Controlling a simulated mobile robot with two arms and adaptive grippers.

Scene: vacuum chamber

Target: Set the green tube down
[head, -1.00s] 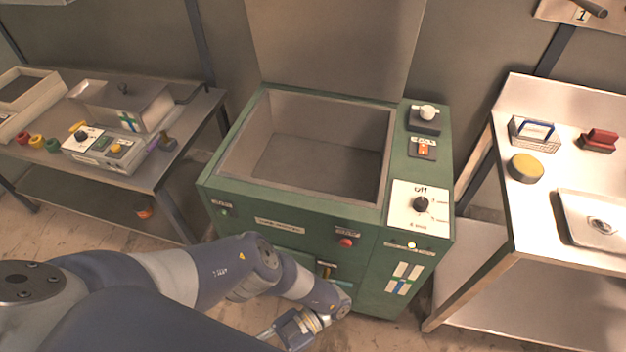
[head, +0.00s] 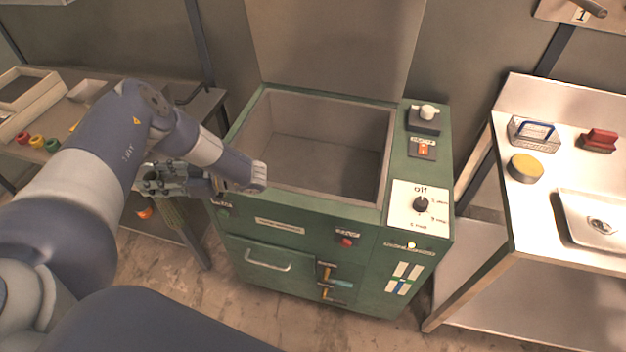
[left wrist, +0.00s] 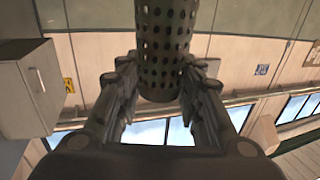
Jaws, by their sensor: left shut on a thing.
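My left gripper (head: 160,180) is over the front edge of the left bench, left of the green vacuum chamber (head: 290,240). My right gripper is not in view.
The chamber's lid (head: 335,50) stands open and its inside looks empty. The left bench (head: 205,105) is partly hidden by my arm; red (head: 22,138), yellow and green small items stand there. The right bench (head: 520,215) holds a wire basket (head: 533,133), a yellow-topped tin (head: 526,168) and a tray.

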